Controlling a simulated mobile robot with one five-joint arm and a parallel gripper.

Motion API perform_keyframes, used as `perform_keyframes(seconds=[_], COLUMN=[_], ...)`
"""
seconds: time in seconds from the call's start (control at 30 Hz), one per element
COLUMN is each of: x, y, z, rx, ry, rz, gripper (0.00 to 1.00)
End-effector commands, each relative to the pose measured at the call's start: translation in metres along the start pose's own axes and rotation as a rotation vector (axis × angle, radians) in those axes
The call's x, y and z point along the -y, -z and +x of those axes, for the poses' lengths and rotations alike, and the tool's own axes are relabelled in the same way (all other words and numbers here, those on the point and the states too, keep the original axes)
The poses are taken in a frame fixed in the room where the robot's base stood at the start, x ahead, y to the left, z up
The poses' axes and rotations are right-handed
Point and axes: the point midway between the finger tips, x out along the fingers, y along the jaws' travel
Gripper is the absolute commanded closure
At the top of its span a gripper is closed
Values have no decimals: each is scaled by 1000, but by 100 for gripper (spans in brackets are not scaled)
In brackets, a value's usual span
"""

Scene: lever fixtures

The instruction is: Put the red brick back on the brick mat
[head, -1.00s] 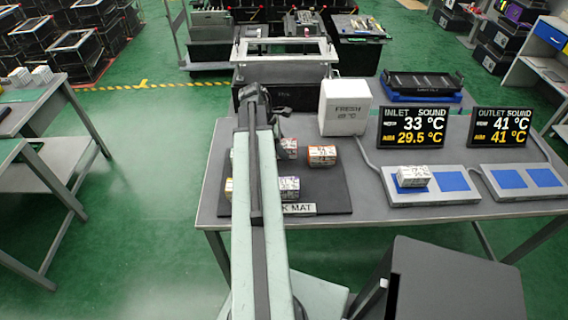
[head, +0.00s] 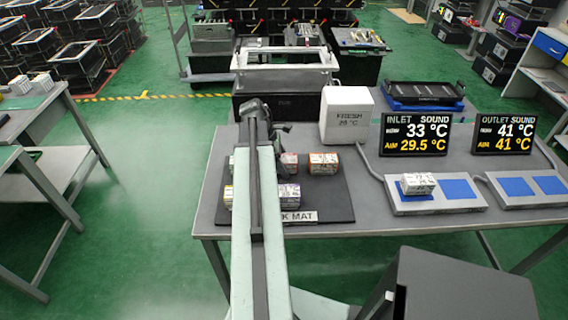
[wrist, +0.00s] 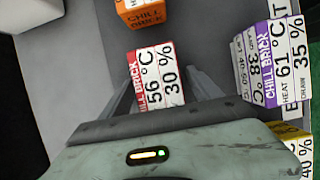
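The red brick (wrist: 158,75), a white-labelled block with red ends, sits between my gripper's two fingers in the wrist view. In the head view the red brick (head: 290,162) is partly hidden by my arm and appears at mat level, left of the orange brick. My gripper (wrist: 160,82) straddles it; a narrow dark gap shows at the right finger, so the fingers look open around it. The fingertips are mostly hidden in the head view. The dark brick mat (head: 335,200) lies on the table, its label partly covered by my arm.
On the mat stand an orange brick (head: 323,163), a purple brick (head: 289,196) and a yellow brick (head: 228,195). A white box (head: 346,115) stands behind. Right of the mat are the inlet plate (head: 440,205) with a brick, the outlet plate (head: 530,197) and two display signs.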

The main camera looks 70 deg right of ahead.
Motion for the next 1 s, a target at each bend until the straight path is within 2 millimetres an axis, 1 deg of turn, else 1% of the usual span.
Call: perform_keyframes(seconds=[0.17, 0.27, 0.37, 0.47, 0.6, 0.7, 0.8, 0.9, 1.0], x=[0, 0, 0, 0, 0, 0, 0, 0, 0], y=[-2, -3, -4, -6, -6, -6, -5, -3, -2], z=[-3, -12, -29, -50, -85, -107, -120, -125, -124], rx=[0, 0, 0, 0, 0, 0, 0, 0, 0], ry=[0, 0, 0, 0, 0, 0, 0, 0, 1], rz=[0, 0, -1, -1, -1, 0, 0, 1, 2], gripper=[28, 28, 28, 28, 28, 28, 28, 28, 28])
